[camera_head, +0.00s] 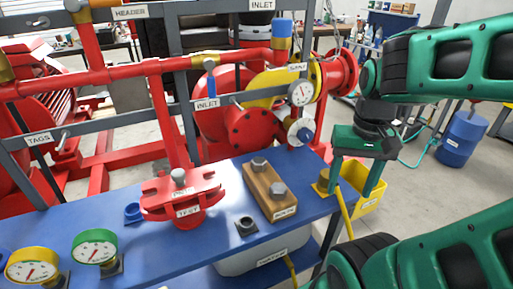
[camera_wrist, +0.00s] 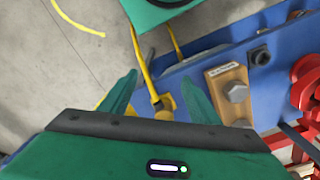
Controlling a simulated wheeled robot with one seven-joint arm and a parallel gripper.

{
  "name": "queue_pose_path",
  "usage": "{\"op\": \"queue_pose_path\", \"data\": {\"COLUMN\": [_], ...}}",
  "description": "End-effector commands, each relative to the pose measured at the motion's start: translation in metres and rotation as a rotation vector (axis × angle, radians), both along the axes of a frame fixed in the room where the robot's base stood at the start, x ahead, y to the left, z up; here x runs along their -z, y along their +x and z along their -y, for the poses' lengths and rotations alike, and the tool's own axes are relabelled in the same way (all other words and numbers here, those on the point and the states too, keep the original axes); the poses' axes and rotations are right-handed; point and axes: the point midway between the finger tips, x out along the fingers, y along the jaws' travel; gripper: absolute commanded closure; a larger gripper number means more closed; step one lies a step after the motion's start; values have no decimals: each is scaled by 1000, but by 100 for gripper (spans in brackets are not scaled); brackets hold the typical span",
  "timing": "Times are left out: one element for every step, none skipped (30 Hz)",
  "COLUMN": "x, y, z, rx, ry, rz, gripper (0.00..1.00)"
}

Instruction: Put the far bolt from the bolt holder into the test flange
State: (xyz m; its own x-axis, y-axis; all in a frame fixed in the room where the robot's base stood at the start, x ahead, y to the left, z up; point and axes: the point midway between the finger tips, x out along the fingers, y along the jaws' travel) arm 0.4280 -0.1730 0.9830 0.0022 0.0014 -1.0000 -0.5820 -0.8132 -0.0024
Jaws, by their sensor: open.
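The wooden bolt holder (camera_head: 267,199) stands on the blue bench with two grey hex-headed bolts in it. The far bolt (camera_head: 259,163) sits at its back end and the near bolt (camera_head: 278,187) nearer its labelled front. The wrist view shows the holder (camera_wrist: 213,87) right of my fingers, with one bolt (camera_wrist: 237,93) clear and another partly hidden. The red test flange (camera_head: 205,197) is left of the holder, with a grey hex head (camera_head: 178,176) on top. My gripper (camera_head: 356,182) is open and empty, pointing down, right of the holder beyond the bench's right end.
A yellow bin (camera_head: 366,203) is behind my gripper. A yellow handle (camera_head: 344,205) and brass fitting (camera_head: 322,182) are at the bench's right end. A black square fitting (camera_head: 246,225) sits before the holder. Red pump piping stands behind.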

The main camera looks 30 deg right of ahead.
Motion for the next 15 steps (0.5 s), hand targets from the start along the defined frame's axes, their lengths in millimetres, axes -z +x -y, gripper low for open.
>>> {"op": "queue_pose_path", "data": {"x": [-4, -8, -12, -16, -20, -25, -28, -31, -35, -38, -41, -44, -47, -49, -52], "y": [12, 19, 31, 40, 49, 61, 71, 80, 93, 102, 111, 123, 132, 141, 152], "z": [0, -1, -4, -6, -8, -12, -15, -18, -23, -28, -32, -38, -43, -48, -55], "rx": [40, 73, 123, 163, 206, 261, 302, 342, 398, 438, 478, 533, 574, 614, 665], "ry": [-6, -10, -14, -17, -21, -25, -26, -28, -30, -31, -29, -30, -29, -27, -25], "rz": [-3, -3, -2, -2, 0, 2, 5, 7, 10, 13, 14, 17, 18, 20, 21], "gripper": [44, 44, 44, 44, 44, 44, 44, 44, 44, 44, 44, 44, 44, 44, 44]}}
